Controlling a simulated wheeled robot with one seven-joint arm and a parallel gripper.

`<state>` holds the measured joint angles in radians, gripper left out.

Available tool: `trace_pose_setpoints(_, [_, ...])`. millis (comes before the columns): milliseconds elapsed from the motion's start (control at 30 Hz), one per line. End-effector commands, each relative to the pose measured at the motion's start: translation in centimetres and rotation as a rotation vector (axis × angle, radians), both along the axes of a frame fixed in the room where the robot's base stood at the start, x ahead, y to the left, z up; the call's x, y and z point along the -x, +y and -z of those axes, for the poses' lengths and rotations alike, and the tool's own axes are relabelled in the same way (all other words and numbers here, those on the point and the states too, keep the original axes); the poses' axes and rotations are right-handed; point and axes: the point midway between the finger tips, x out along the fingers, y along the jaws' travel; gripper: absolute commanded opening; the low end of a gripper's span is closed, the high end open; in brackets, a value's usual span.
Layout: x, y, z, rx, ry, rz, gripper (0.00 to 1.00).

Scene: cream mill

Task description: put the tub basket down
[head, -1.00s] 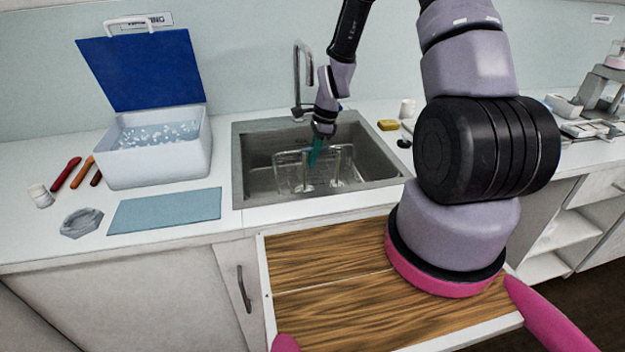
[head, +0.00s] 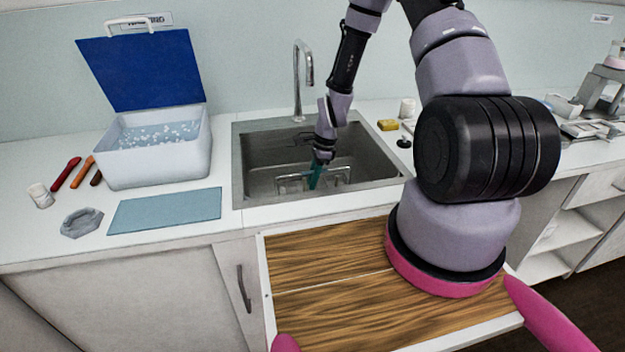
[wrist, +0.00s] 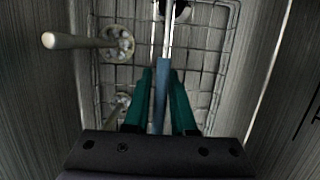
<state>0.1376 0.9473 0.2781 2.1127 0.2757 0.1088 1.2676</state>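The tub basket (wrist: 215,62) is a wire-mesh basket down inside the steel sink. In the head view its upper wires (head: 340,177) show low in the basin, and the front wall hides its underside. My gripper (head: 315,182) reaches down into the sink with teal fingers. In the wrist view the fingers (wrist: 160,85) lie on both sides of the basket's upright grey-blue handle bar (wrist: 160,68) and look shut on it. A pale rod with a round, holed end (wrist: 85,42) and a similar piece lie in the basket. Whether the basket touches the sink floor cannot be told.
The sink's steel rim (head: 222,160) surrounds my gripper, with a tap (head: 298,80) behind. A white box (head: 155,165) with a raised blue lid and a blue mat (head: 165,210) stand left. A yellow sponge (head: 388,125) and white cup (head: 407,108) are right.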

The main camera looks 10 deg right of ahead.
Motion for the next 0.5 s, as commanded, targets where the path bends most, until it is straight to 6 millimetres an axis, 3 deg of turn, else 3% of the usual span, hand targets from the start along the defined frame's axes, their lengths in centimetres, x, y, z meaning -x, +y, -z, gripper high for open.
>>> trace_pose_setpoints(367, [0.0,0.0,-0.2,0.000,0.000,0.000,0.43])
trace_pose_setpoints(500, [-0.1,-0.4,-1.5,0.001,-0.003,0.001,0.43])
